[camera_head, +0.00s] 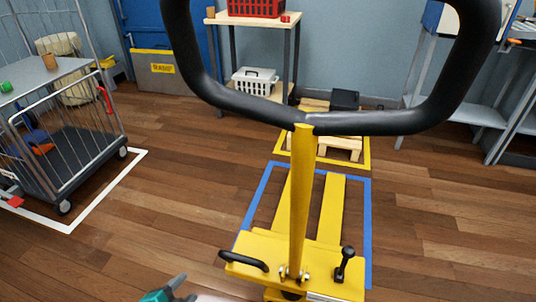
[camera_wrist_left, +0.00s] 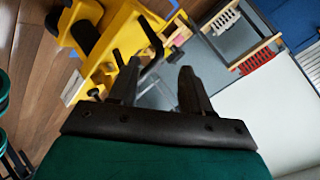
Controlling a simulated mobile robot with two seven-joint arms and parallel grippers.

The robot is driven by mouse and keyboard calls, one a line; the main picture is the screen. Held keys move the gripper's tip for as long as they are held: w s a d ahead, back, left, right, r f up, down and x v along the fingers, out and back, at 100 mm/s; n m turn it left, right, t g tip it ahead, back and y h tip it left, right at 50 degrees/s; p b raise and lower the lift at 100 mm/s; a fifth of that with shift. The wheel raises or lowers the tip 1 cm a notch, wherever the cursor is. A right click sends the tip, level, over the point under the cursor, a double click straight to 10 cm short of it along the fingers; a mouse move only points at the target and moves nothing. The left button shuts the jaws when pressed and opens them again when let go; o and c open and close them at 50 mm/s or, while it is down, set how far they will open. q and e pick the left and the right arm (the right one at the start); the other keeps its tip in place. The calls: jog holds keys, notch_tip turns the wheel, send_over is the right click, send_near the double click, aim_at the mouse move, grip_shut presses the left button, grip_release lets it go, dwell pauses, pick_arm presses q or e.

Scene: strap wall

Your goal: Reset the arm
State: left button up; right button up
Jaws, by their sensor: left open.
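My left gripper (camera_head: 172,290) shows only in part at the bottom edge of the head view, left of the yellow pallet jack (camera_head: 297,215). In the left wrist view my left gripper (camera_wrist_left: 158,82) has its two dark fingers apart, with nothing held between them. The pallet jack (camera_wrist_left: 110,40) shows beyond the fingers there, apart from them. My right gripper is in neither view.
The jack's black handle loop (camera_head: 310,124) fills the upper middle, close to the camera. A wire cage cart (camera_head: 62,150) stands at left. A wooden pallet (camera_head: 340,143) lies behind the jack. Shelves (camera_head: 252,20) line the wall. Floor (camera_head: 450,215) at right is clear.

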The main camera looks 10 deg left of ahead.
pick_arm(q)
jog(key=s+d+r+n+g, duration=0.3)
jog(key=s+r+n+g, duration=0.15)
jog(key=r, duration=0.25)
jog(key=s+d+r+n+g, duration=0.3)
jog(key=s+d+r+n, duration=0.1)
jog(key=r+n, duration=0.15)
jog(key=w+d+f+m+t+h, duration=0.1)
jog(key=w+d+f+t+h, duration=0.25)
jog(key=w+d+t, duration=0.35)
jog(key=a+r+y+p, duration=0.1)
jog(key=a+r+p, duration=0.3)
jog(key=r+p, duration=0.7)
jog(key=p, duration=0.5)
jog(key=shift+w+r+y+p, duration=0.15)
jog(key=shift+r+y+p, duration=0.2)
jog(key=shift+r, duration=0.05)
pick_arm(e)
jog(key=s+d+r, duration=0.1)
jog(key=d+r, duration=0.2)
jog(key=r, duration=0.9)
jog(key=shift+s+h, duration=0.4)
pick_arm(q)
jog(key=shift+a, duration=0.1)
